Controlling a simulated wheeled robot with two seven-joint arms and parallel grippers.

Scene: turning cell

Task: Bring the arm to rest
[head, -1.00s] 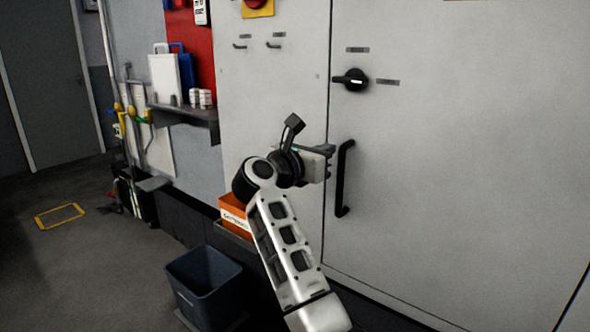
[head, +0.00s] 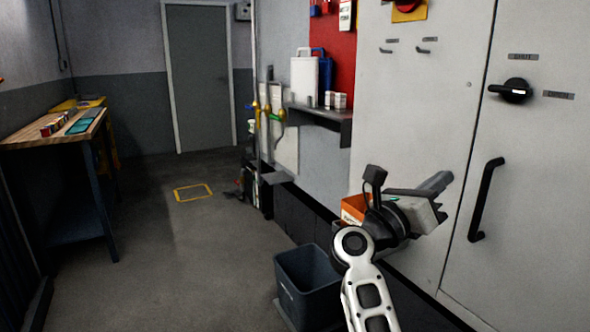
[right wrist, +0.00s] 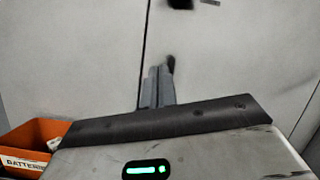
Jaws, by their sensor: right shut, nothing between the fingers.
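My right gripper (head: 444,184) is in front of the grey cabinet (head: 425,100), to the left of its black door handle (head: 486,200). Its fingers are closed together and hold nothing. In the right wrist view the two dark fingers (right wrist: 158,80) lie side by side and point toward the pale cabinet doors. My right arm comes up from the bottom edge of the head view, bent at the wrist. My left gripper is not in view.
An orange battery box (head: 354,208) sits low behind my right wrist; it also shows in the right wrist view (right wrist: 38,138). A dark bin (head: 308,284) stands left of my arm. A shelf (head: 322,115) juts out behind. A wooden bench (head: 40,135) is far left. The floor between is open.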

